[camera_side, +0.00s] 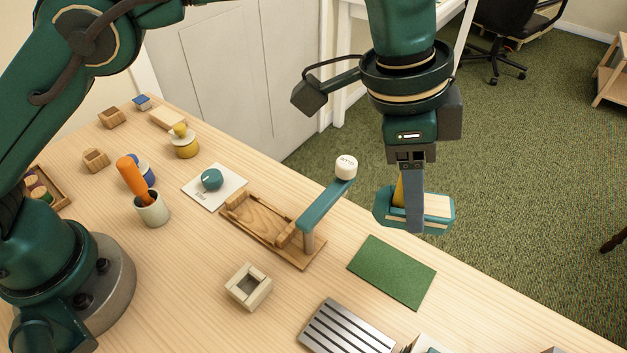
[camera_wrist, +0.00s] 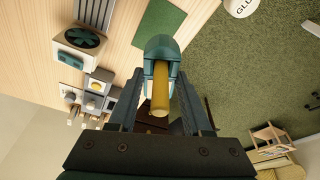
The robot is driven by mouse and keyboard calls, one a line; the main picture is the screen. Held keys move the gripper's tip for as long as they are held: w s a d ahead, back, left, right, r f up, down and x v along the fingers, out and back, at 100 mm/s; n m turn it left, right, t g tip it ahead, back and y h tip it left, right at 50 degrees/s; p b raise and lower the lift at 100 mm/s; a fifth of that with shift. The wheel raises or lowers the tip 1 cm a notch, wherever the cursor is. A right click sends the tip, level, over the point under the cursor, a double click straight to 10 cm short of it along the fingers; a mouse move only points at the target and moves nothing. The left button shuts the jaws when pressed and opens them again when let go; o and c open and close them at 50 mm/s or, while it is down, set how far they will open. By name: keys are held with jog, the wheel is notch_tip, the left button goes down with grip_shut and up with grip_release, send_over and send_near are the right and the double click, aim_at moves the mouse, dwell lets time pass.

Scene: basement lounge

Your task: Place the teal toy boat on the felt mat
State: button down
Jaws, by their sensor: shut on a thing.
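The teal toy boat (camera_side: 441,216), with a cream deck and a yellow funnel, is in the air near the table's far right edge in the side view. My gripper (camera_side: 411,212) points down and is shut on it. In the wrist view the boat's teal end (camera_wrist: 158,46) and yellow funnel show between the two fingers of my gripper (camera_wrist: 161,100). The green felt mat (camera_side: 392,271) lies flat and bare on the table, below and to the left of the boat. The mat also shows past the boat in the wrist view (camera_wrist: 162,20).
A wooden stand with a teal lever (camera_side: 325,207) and white knob rises left of the mat. A slatted metal rack (camera_side: 345,329) and a square wooden block (camera_side: 248,287) lie nearer the front. A cup (camera_side: 152,209) holds an orange-handled tool. Carpeted floor lies beyond the table edge.

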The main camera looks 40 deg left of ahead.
jog(key=shift+s+d+f, duration=0.2)
jog(key=shift+s+f, duration=0.1)
jog(key=shift+f, duration=0.3)
notch_tip(320, 180, down, 10)
jog(key=shift+s+r, duration=0.1)
jog(key=shift+c, duration=1.7)
grip_release()
